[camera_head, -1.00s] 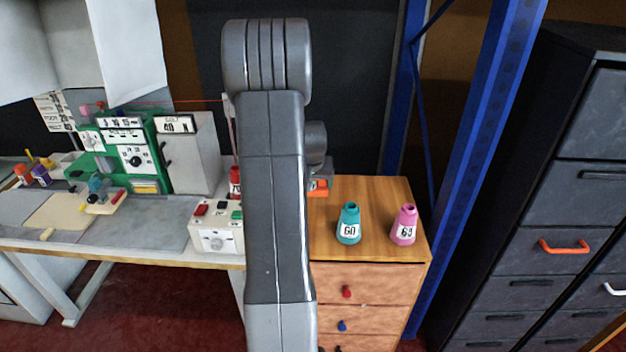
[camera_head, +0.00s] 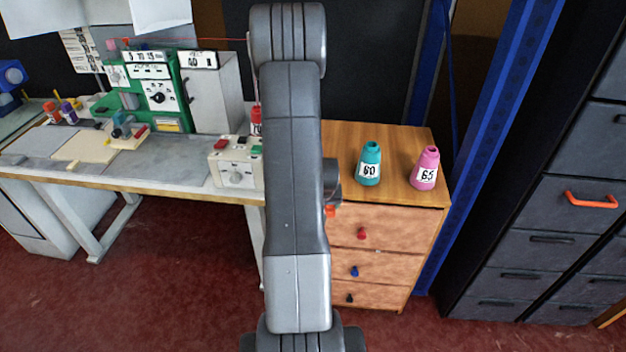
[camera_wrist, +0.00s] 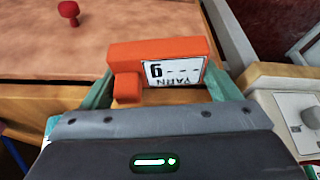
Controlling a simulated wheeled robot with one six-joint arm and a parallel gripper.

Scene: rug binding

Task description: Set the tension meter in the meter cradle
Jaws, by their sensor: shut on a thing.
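The tension meter (camera_wrist: 125,55) is an orange block with a white label reading "YARN" and a dashed reading in "g", upside down in the wrist view. My gripper (camera_wrist: 160,88) is shut on it, with a teal finger on each side. In the head view, a small orange part of the meter (camera_head: 331,210) shows beside my arm, before the wooden drawer cabinet; my arm hides the rest and the gripper. I cannot pick out the meter cradle for certain in either view.
The wooden cabinet (camera_head: 395,205) bears a teal cone (camera_head: 369,165) and a pink cone (camera_head: 425,169). A white control box (camera_head: 235,174) sits at the workbench's right end. A green machine (camera_head: 150,90) stands farther left. Red floor in front is clear.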

